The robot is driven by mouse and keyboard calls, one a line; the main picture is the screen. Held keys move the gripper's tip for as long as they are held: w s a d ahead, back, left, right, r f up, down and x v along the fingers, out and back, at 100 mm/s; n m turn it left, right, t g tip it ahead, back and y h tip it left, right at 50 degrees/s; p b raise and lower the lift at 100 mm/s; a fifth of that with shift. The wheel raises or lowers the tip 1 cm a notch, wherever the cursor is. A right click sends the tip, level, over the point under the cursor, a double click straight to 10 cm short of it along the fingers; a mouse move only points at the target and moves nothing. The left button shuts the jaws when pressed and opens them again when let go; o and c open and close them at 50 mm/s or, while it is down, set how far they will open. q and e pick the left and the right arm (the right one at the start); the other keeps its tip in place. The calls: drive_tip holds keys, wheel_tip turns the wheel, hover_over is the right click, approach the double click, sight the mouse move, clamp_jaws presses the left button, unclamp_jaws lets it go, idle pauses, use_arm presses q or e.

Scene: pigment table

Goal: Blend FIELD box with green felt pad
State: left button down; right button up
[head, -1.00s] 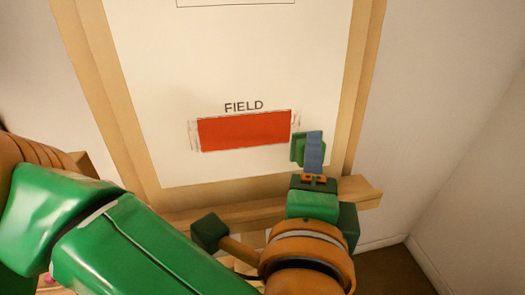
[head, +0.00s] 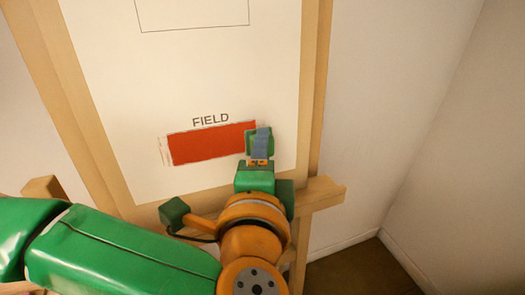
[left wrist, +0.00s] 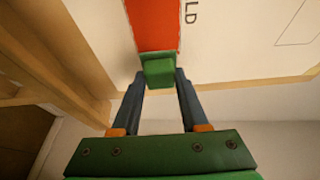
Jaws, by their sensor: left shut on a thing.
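The FIELD box (head: 208,145) is a solid red rectangle under the printed word FIELD on a white sheet. Faint pale streaks show past its left end. My left gripper (head: 262,139) is shut on the green felt pad (head: 250,142), at the box's right end, and hides part of that end. In the left wrist view the pad (left wrist: 158,70) sits between the two blue-grey fingers, at the end of the red area (left wrist: 152,25). I cannot tell whether it presses on the sheet. My right gripper is not in view.
The sheet is on a wooden-framed easel (head: 313,100) with a ledge (head: 325,193) below. An empty outlined box (head: 195,15) is higher on the sheet. White walls (head: 400,80) stand behind and to the right, with free room there.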

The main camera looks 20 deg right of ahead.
use_arm(q)
drive_tip(key=shift+w, duration=0.1)
drive_tip(key=shift+w, duration=0.25)
drive_tip(key=shift+w+f+b, duration=0.1)
drive_tip(key=shift+w+b, duration=0.2)
drive_tip(key=shift+w, duration=0.3)
